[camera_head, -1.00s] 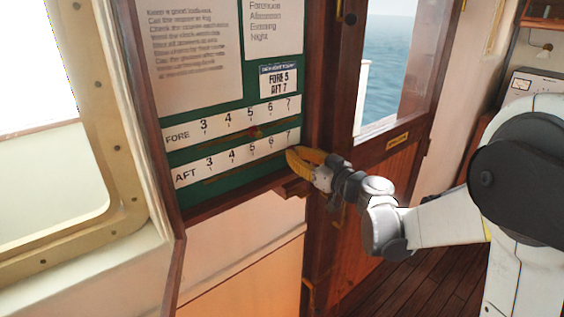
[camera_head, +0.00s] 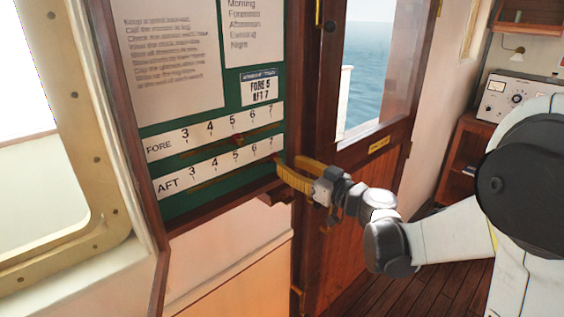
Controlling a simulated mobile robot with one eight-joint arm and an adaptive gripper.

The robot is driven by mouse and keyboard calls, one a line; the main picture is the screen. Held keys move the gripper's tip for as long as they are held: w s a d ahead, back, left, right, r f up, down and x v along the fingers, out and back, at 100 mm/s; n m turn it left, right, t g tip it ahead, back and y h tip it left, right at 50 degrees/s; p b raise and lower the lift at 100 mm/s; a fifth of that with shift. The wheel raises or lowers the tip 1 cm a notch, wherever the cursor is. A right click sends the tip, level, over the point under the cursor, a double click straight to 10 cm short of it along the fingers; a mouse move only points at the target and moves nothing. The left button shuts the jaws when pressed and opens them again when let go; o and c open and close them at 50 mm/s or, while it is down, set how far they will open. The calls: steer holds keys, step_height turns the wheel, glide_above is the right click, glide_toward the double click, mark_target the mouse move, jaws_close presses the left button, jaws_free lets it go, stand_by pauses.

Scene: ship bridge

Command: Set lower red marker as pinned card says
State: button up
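The pinned card (camera_head: 261,88) on the green board reads FORE 5, AFT 7. Below it are the FORE strip (camera_head: 215,127) and the AFT strip (camera_head: 221,163), each numbered 3 to 7. The upper red marker (camera_head: 239,140) sits under the FORE strip near 5. I cannot see the lower red marker; it may be hidden by my gripper at the right end of the lower slot (camera_head: 205,183). My gripper (camera_head: 287,163) has yellow fingers that look spread, just right of the AFT 7. I cannot tell whether they touch the board.
A wooden ledge (camera_head: 225,205) runs below the board. A wooden door (camera_head: 345,215) with a window stands to the right, behind my gripper. A brass-framed window (camera_head: 98,240) is on the left. An instrument box (camera_head: 508,97) stands at the far right.

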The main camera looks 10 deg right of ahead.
steer(key=v, duration=0.7)
steer(key=shift+s+d, duration=0.2)
steer(key=shift+s, duration=0.1)
steer(key=s+a+f+m+g+h+b, duration=0.35)
steer(key=s+a+f+g+b, duration=0.2)
steer(key=s+f, duration=0.65)
steer(key=s+d+f+m+g+h+b, duration=0.1)
steer(key=s+d+f+h, duration=0.1)
steer(key=s, duration=0.4)
steer(key=s+d+f+m+g+h, duration=0.1)
steer(key=s+d+f+m+h, duration=0.1)
steer(key=s+d+f+h, duration=0.1)
steer(key=s+d+h, duration=0.1)
steer(key=s+d, duration=0.1)
steer(key=s, duration=0.1)
steer(key=shift+b, duration=0.35)
steer(key=shift+d+f+h, duration=0.1)
steer(key=shift+d+h, duration=0.05)
steer(key=shift+h, duration=0.1)
